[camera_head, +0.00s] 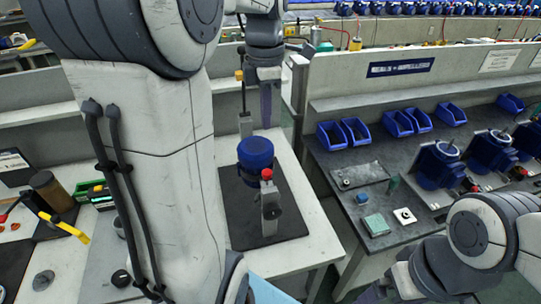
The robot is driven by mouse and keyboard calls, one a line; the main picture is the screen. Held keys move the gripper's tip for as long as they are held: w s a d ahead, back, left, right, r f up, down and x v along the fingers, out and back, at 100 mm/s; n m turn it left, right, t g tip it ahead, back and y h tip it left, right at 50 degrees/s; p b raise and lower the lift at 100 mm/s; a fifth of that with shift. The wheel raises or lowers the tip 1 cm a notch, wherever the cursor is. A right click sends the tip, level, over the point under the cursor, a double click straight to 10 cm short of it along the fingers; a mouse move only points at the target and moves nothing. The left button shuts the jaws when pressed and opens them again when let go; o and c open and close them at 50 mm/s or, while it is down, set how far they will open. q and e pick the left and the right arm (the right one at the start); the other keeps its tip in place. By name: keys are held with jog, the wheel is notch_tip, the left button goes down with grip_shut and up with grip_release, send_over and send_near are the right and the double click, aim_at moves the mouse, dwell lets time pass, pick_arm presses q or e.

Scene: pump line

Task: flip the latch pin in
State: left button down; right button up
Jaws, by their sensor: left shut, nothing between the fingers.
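A blue cylindrical pump part (255,153) stands on a dark mat (238,215) on the white table between the benches. Just in front of it is a grey upright fixture (270,211) with a red knob (267,174) on top, which looks like the latch pin's handle. I cannot tell the pin's exact position. My left gripper (266,118) points down above and behind the blue part, shut and empty, apart from the red knob. My right arm shows at the lower right, but its gripper is out of view.
A yellow-handled tool (64,228) lies on the left bench. My left arm hides much of the left side.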

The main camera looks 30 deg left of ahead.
aim_at(267, 173)
pick_arm(q)
notch_tip(267, 173, down, 14)
jog(key=shift+r+p, duration=0.1)
jog(key=shift+p, duration=1.05)
jog(key=shift+f, duration=0.25)
notch_tip(267, 173, down, 2)
jog(key=shift+f+b, duration=0.1)
jog(key=shift+b, duration=0.65)
jog(key=shift+s+d, duration=0.1)
jog(key=shift+s, duration=0.05)
